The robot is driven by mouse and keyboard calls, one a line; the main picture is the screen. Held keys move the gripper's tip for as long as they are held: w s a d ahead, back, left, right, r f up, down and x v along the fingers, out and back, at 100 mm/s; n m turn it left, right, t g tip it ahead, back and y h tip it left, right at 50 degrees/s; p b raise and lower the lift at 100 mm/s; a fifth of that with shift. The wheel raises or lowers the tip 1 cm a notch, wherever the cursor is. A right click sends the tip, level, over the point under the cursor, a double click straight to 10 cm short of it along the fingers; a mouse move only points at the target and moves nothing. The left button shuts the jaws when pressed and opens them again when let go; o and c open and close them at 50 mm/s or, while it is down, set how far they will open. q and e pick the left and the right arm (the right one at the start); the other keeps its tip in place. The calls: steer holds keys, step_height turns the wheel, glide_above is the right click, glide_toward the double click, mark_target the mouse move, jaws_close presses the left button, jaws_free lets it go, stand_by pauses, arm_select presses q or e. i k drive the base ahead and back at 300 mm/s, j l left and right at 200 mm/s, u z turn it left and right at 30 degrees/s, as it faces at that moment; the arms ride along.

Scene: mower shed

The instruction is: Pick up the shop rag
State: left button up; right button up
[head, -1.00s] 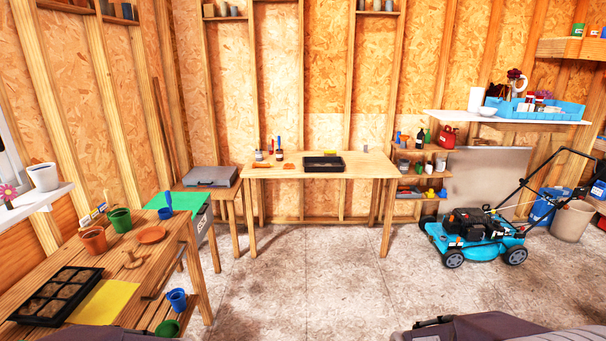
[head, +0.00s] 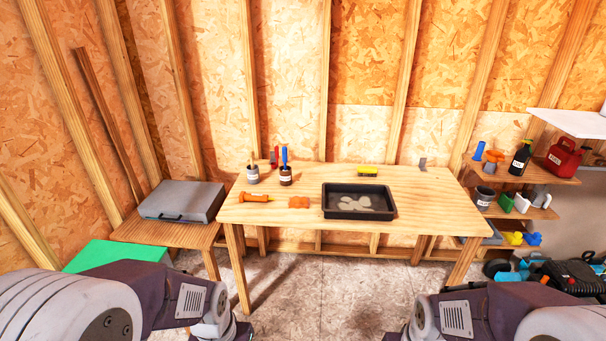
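A small flat orange piece (head: 299,202), which looks like the folded shop rag, lies on the wooden workbench (head: 440,212). It sits between an orange-and-yellow handled tool (head: 256,198) and a black tray (head: 358,215) with greyish contents. Nothing covers it. My left and right arms come in at the bottom corners, well short of the rag. Both grippers are below the picture's lower edge, so their fingers do not show.
Two small jars (head: 253,174) (head: 285,174) and a yellow block (head: 368,171) stand further back on the bench. A grey case (head: 182,201) lies on a lower table at left. Shelves (head: 520,210) stand at right. Floor (head: 330,290) before the bench is clear.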

mark_target(297, 202)
steer(key=i+l+u, duration=0.15)
steer(key=i+u, duration=0.25)
steer(key=i, duration=0.15)
steer(key=i+l+u, duration=0.25)
steer(key=i+u, duration=0.15)
steer(key=i, duration=0.15)
steer(key=i+l+u, duration=0.8)
steer(key=l, duration=0.25)
steer(key=i, duration=0.05)
